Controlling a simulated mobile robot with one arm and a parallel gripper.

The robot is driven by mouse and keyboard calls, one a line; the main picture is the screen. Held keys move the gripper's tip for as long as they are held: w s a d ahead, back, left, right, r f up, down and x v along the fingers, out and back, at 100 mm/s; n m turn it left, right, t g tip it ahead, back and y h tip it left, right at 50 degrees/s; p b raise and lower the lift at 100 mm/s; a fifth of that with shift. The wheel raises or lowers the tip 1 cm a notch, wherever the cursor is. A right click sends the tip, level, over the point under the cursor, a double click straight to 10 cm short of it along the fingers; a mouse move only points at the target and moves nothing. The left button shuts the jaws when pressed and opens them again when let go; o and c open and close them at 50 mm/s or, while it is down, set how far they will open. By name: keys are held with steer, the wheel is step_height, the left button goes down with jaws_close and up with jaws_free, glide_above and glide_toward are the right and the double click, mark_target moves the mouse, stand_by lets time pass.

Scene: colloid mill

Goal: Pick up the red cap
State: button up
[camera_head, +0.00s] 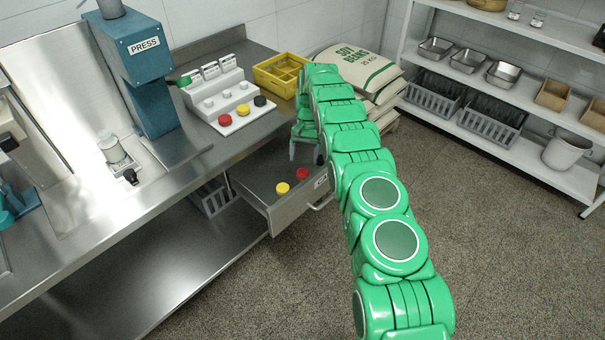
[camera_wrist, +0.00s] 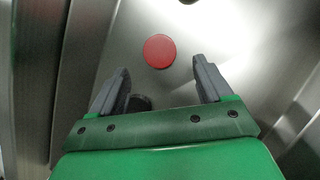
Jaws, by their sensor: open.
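A round red cap (camera_head: 302,173) lies in an open metal drawer (camera_head: 258,196), near a yellow cap (camera_head: 282,187). In the wrist view the red cap (camera_wrist: 159,51) lies flat on the shiny drawer floor, just beyond and between my fingertips. My gripper (camera_head: 307,158) is over the drawer, pointing down; in the wrist view its two grey fingers (camera_wrist: 161,70) are apart with nothing between them. A second red cap (camera_head: 225,119) sits on a white stepped stand (camera_head: 218,98) on the counter. My arm hides part of the drawer's right side.
The stand also holds a yellow cap (camera_head: 243,109) and a black cap (camera_head: 260,100). A yellow bin (camera_head: 268,77) and soy bean sacks (camera_head: 350,62) are behind my arm. Drawer walls surround the caps.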

mark_target(303, 173)
steer(key=shift+x, duration=2.45)
steer(key=shift+s, duration=0.15)
steer(key=c, duration=1.1)
